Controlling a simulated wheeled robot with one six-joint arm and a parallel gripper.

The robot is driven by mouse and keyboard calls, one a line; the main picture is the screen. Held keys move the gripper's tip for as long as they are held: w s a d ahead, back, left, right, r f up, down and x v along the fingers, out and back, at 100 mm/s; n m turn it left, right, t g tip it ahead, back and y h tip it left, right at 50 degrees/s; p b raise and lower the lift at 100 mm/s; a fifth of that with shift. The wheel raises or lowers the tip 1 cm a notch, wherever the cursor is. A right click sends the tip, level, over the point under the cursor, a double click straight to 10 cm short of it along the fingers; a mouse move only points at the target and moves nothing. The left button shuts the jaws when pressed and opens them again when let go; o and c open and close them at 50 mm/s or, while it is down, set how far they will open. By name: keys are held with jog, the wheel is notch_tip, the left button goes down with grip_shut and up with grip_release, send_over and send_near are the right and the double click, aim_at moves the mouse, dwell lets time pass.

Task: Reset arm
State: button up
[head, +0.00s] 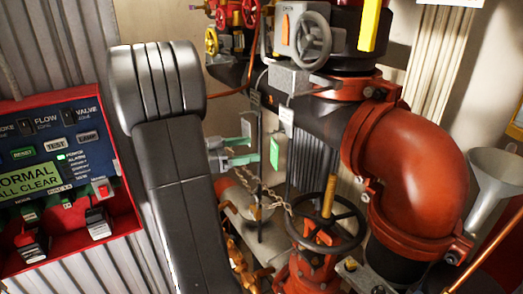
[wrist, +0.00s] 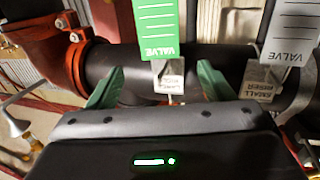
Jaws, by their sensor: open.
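My gripper (head: 252,149) has two green fingers, seen in the head view left of a hanging green tag (head: 275,151). In the wrist view my gripper (wrist: 161,70) is open, its fingers spread wide with nothing held. A green VALVE tag (wrist: 157,28) hangs in front of the gap between them. My black arm (head: 172,180) rises through the left middle of the head view and hides part of the wall behind it.
A red panel (head: 75,240) with a green lit screen is at left. A red pipe elbow (head: 410,165), a black handwheel (head: 327,222) with a chain (head: 270,200), and a grey funnel (head: 492,180) stand to the right.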

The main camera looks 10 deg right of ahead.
aim_at(274, 143)
jog(key=a, duration=0.5)
jog(key=shift+s+a+b, duration=0.25)
jog(key=shift+b, duration=0.1)
jog(key=d, duration=0.4)
jog(key=d+p, duration=0.1)
jog(key=d, duration=0.3)
jog(key=w+d+p, duration=0.1)
jog(key=d, duration=0.3)
jog(key=shift+d, duration=0.1)
jog(key=shift+a, duration=0.2)
jog(key=shift+s+a+r, duration=0.15)
jog(key=shift+a+r, duration=0.2)
jog(key=shift+a, duration=0.05)
